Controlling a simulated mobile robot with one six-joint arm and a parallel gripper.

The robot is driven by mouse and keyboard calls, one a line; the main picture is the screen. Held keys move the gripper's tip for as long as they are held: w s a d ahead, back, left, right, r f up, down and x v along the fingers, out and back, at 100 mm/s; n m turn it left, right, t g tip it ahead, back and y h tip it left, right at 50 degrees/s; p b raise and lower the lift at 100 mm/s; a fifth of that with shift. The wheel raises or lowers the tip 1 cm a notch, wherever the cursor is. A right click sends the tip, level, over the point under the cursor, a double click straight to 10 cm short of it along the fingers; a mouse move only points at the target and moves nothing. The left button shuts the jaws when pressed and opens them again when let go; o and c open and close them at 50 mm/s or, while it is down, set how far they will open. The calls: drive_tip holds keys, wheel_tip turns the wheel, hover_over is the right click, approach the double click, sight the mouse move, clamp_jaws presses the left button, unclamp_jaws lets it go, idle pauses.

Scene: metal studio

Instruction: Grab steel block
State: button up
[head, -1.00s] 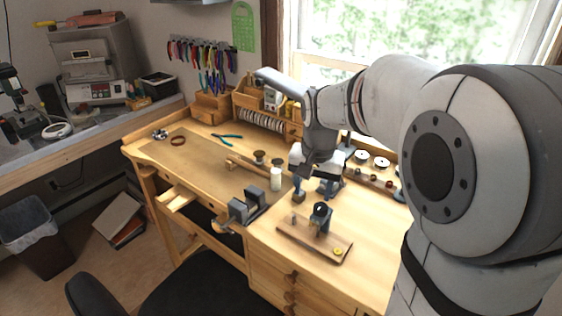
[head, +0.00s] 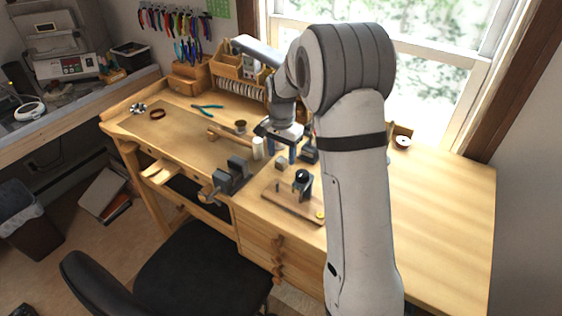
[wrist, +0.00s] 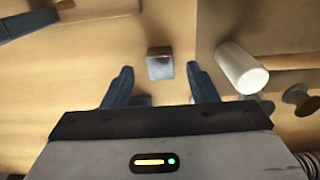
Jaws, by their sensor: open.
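The steel block (head: 282,162) is a small grey cube on the workbench, just in front of my gripper (head: 285,157) in the head view. In the wrist view the steel block (wrist: 160,66) shows a shiny face and lies level with my fingertips, in line with the gap between them. My gripper (wrist: 160,82) is open, with its two blue fingers apart on either side of that gap. Nothing is held. I cannot tell how far the fingertips are above the block.
A white cylinder (wrist: 242,68) stands right of the fingers in the wrist view. In the head view, a dark vise (head: 232,176) sits at the bench front and a wooden board with a holder (head: 290,206) lies nearby. The bench's right side (head: 440,205) is clear.

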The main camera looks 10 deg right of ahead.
drive_tip(key=shift+a+f, duration=0.1)
drive_tip(key=shift+f, duration=1.25)
drive_tip(key=shift+c, duration=0.4)
clamp_jaws()
